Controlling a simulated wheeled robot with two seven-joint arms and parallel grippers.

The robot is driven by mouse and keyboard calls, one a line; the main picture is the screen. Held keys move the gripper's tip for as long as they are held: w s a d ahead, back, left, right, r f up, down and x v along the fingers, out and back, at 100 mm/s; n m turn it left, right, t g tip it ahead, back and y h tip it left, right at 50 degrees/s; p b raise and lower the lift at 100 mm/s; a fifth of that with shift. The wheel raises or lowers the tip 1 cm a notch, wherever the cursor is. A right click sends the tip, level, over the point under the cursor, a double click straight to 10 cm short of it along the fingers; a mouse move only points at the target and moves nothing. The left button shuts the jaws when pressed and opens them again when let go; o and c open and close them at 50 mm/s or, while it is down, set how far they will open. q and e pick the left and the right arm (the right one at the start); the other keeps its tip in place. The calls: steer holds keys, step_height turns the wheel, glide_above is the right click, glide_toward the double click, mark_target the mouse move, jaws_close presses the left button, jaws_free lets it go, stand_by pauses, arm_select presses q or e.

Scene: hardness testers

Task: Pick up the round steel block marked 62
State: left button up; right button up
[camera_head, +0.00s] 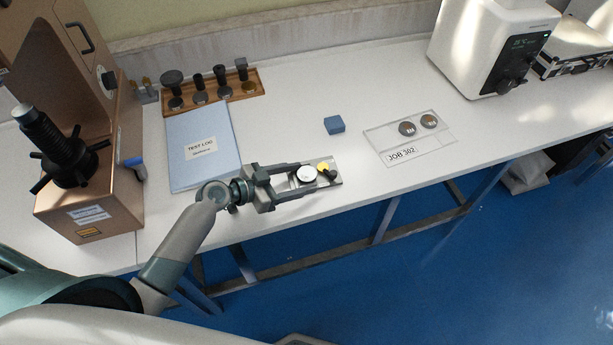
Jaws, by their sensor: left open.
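A bright round steel block (306,175) sits on a small flat tray (334,181) at the front edge of the bench. Its mark is too small and glaring to read. My left gripper (313,174) comes in from the left, open, with one finger on the far side of this block and one on the near side. I cannot tell whether the fingers touch it. Two more round metal blocks, a left one (407,128) and a right one (429,121), lie on the clear JOB 302 plate (440,140); their marks are unreadable. My right gripper is out of view.
A yellow disc (323,167) and a black knob-like item (329,174) lie just right of the bright block. A blue cube (334,124) stands behind. A TEST LOG folder (203,165), wooden rack (240,92) and copper-coloured tester (95,200) are left; a white machine (470,45) is back right.

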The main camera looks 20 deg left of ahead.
arm_select(q)
steer(key=shift+a+f, duration=0.1)
steer(key=shift+a, duration=0.25)
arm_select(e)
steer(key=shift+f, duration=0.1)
arm_select(q)
steer(key=shift+s+a+b, duration=0.4)
steer(key=shift+a+b, duration=0.05)
steer(key=b+v, duration=0.1)
steer(key=v, duration=0.1)
steer(key=b+v, duration=0.2)
steer(key=v, duration=0.1)
steer(key=shift+w+a+r, duration=0.1)
steer(key=shift+a+r, duration=0.2)
steer(key=shift+a, duration=0.05)
steer(key=b+v, duration=0.3)
steer(key=v, duration=0.7)
steer(key=shift+r+b, duration=0.1)
steer(key=shift+b, duration=0.25)
steer(key=shift+r, duration=0.15)
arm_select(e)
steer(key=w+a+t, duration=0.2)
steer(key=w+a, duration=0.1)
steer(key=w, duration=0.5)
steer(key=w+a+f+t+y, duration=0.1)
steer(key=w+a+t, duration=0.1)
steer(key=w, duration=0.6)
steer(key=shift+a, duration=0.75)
arm_select(q)
steer(key=shift+a, duration=0.1)
